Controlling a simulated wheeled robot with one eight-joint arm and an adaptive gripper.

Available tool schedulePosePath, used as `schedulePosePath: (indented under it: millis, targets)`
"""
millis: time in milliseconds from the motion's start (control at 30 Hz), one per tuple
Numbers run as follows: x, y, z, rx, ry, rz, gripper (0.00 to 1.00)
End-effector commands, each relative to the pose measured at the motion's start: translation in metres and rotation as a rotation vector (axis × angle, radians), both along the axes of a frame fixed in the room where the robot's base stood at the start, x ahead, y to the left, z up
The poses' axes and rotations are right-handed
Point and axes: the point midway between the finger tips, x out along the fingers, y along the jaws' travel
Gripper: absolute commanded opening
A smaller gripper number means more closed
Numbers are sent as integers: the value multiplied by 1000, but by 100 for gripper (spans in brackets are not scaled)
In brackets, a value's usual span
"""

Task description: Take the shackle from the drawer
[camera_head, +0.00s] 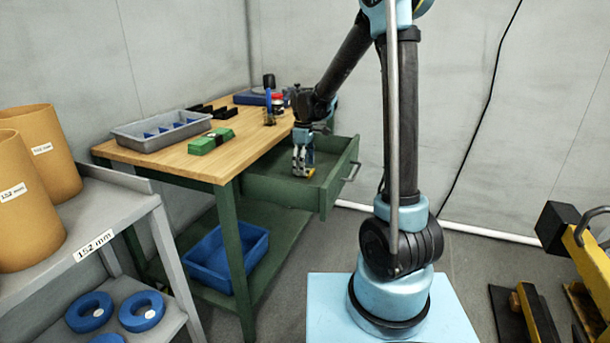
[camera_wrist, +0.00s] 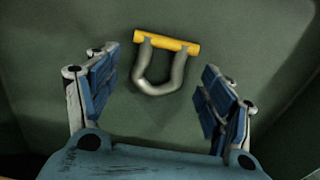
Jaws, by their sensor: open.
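The shackle (camera_wrist: 157,80) lies on the floor of the green drawer in the wrist view. It has a grey U-shaped bow and a yellow pin across its far end. My gripper (camera_wrist: 162,88) is open, with one blue-padded finger to the left and one to the right of the shackle, apart from it. In the head view, my gripper (camera_head: 303,172) points down into the open drawer (camera_head: 330,192), which is pulled out from under the wooden bench. The shackle cannot be made out in the head view.
The wooden bench (camera_head: 185,160) carries a grey divided tray (camera_head: 150,143), a green case (camera_head: 211,141) and small tools. A blue bin (camera_head: 225,258) sits on its lower shelf. A grey rack (camera_head: 135,210) with orange-brown rolls stands at left. The drawer walls surround my gripper.

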Motion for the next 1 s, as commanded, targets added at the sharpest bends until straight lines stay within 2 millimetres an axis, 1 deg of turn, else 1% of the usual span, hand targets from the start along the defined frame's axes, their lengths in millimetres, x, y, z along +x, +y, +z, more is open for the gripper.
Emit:
schedulePosePath:
  millis: [33,133,400,433,467,500,567,600,633,667,1000]
  targets:
    - [0,0,-6,0,0,0,74]
    - [0,0,-12,0,0,0,74]
    - [0,-1,-15,0,0,-1,74]
    - [0,-1,-15,0,0,-1,72]
    - [0,-1,-15,0,0,-1,65]
    - [0,-1,-15,0,0,-2,56]
    - [0,-1,-15,0,0,-2,43]
    - [0,-1,-15,0,0,-2,34]
    - [0,-1,-15,0,0,-2,27]
    - [0,-2,-15,0,0,-2,22]
    - [0,-2,-12,0,0,-3,22]
